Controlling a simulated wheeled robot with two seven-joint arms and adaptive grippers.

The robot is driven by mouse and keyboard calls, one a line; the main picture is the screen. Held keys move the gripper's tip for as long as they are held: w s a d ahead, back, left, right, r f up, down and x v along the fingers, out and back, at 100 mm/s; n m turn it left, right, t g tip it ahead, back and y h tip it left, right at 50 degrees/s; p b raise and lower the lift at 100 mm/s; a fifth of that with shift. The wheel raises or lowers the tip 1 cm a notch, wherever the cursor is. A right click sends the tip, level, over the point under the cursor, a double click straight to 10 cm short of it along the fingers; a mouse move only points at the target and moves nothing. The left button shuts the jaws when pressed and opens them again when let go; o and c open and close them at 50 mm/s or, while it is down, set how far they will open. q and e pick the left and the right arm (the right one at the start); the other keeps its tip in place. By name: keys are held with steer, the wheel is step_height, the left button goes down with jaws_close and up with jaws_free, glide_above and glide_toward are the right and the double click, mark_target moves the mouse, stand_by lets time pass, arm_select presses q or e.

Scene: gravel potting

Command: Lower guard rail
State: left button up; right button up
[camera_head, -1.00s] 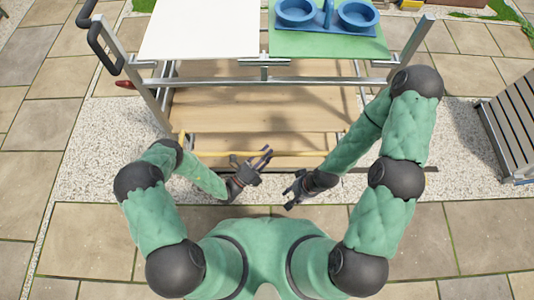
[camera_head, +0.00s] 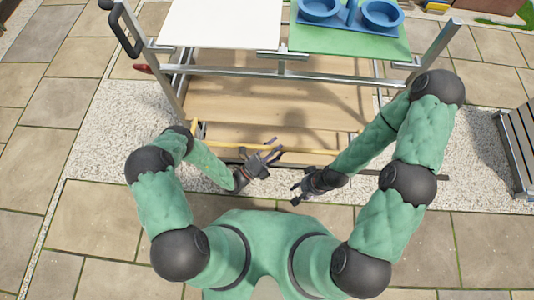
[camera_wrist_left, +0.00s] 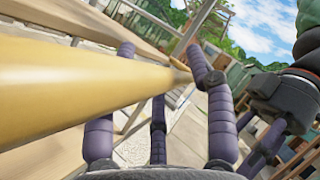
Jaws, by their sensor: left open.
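The guard rail (camera_head: 225,146) is a yellow bar along the front of the trolley's wooden lower shelf. In the left wrist view the rail (camera_wrist_left: 70,88) is large and close, running from the left edge across toward the centre. My left gripper (camera_head: 270,157) is at the rail's middle, its purple fingers spread. In the wrist view the rail passes across these open fingers (camera_wrist_left: 160,118); I cannot tell whether they touch it. My right gripper (camera_head: 298,190) is nearer my body, right of the left one, empty, its fingers looking apart.
The wooden lower shelf (camera_head: 270,104) is bare. Above it are a white top (camera_head: 220,22) and a green top (camera_head: 345,40) with a blue double-bowl holder (camera_head: 350,15). A black handle (camera_head: 125,30) stands at left. A slatted piece (camera_head: 520,140) is at right.

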arm_select(q)
steer(key=v, duration=1.1)
steer(key=shift+a, duration=0.25)
steer(key=shift+s+d, duration=0.1)
steer(key=s+d+r+m+g+h+p, duration=0.1)
steer(key=s+d+m+g+h+p, duration=0.1)
steer(key=s+d+m+g, duration=0.65)
steer(key=s+a+m+g+y+p, duration=0.25)
steer(key=s+m+g+y, duration=0.45)
steer(key=m+g, duration=0.55)
steer(key=w+a+r+m+t+y+p, duration=0.3)
steer(key=w+a+r+m+t+y, duration=0.45)
steer(key=m, duration=0.75)
arm_select(e)
step_height(320, 180, up, 7)
arm_select(q)
step_height(320, 180, down, 9)
steer(key=w+a+b, duration=0.2)
steer(key=b, duration=0.6)
steer(key=shift+r+g+y, duration=0.2)
steer(key=shift+g+y, duration=0.15)
steer(key=shift+y, duration=0.1)
arm_select(e)
steer(key=w+x, duration=0.1)
steer(key=x, duration=0.7)
steer(key=shift+w+d, duration=0.3)
steer(key=shift+w, duration=0.05)
